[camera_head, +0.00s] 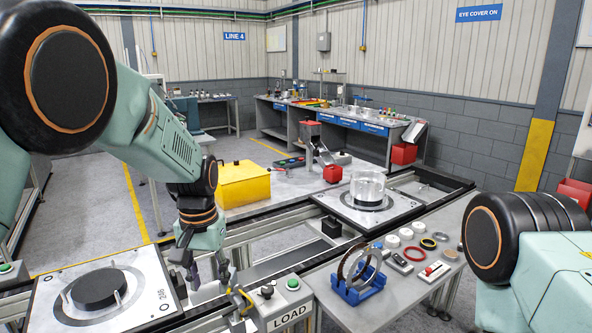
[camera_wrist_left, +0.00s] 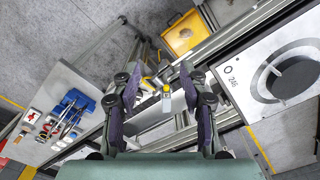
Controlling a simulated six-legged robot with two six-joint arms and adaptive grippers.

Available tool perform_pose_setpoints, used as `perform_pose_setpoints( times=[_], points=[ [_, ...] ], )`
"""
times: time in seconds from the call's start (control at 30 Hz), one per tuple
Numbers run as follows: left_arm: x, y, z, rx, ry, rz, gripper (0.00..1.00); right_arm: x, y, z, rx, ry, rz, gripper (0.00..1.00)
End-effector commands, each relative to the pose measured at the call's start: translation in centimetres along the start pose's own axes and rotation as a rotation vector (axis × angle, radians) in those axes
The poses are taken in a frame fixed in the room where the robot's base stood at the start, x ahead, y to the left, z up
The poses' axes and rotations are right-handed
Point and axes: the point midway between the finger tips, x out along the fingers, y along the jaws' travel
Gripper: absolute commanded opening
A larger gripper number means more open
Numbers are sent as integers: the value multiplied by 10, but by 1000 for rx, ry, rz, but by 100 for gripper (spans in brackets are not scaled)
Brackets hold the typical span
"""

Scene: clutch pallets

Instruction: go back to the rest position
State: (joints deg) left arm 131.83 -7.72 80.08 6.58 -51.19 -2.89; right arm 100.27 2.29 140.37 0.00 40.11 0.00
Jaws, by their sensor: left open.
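My left gripper (camera_head: 208,280) is open and empty in the head view, pointing down over the conveyor frame beside the load button box (camera_head: 288,302). In the left wrist view its two fingers stand apart (camera_wrist_left: 157,84) with nothing between them. Another pallet (camera_head: 345,212) carries a clear cylinder (camera_head: 367,188) further back. My right gripper is out of view; part of my right arm shows at the lower right.
A side table holds a blue rack (camera_head: 358,290) with rings, white discs and small tools. A yellow bin (camera_head: 243,185) stands behind the gripper. A yellow-handled part (camera_head: 240,300) is close to the gripper's right. A workbench (camera_head: 310,132) stands at the back.

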Motion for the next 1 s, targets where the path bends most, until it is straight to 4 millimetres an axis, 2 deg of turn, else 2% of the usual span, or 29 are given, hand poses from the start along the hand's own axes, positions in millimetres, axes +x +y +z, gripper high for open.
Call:
perform_pose_setpoints(
  times=[0.13,0.37,0.47,0.53,0.67,0.7,0.77,0.9,1.0],
  points=[
    [1,-3,-24,-4,110,-9,43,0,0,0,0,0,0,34],
    [18,-11,-37,-10,237,-27,43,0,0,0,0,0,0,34],
    [36,-16,-35,-16,291,-35,43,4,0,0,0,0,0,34],
    [59,-21,-28,-21,325,-40,43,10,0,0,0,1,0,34],
    [128,-30,4,-31,370,-46,43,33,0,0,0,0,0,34],
    [152,-33,17,-35,378,-46,43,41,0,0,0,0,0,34],
    [185,-36,40,-40,387,-46,43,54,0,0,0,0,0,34],
    [256,-39,100,-51,380,-41,43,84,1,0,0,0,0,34],
    [301,-40,147,-59,359,-35,43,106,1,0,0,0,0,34]
  ],
)
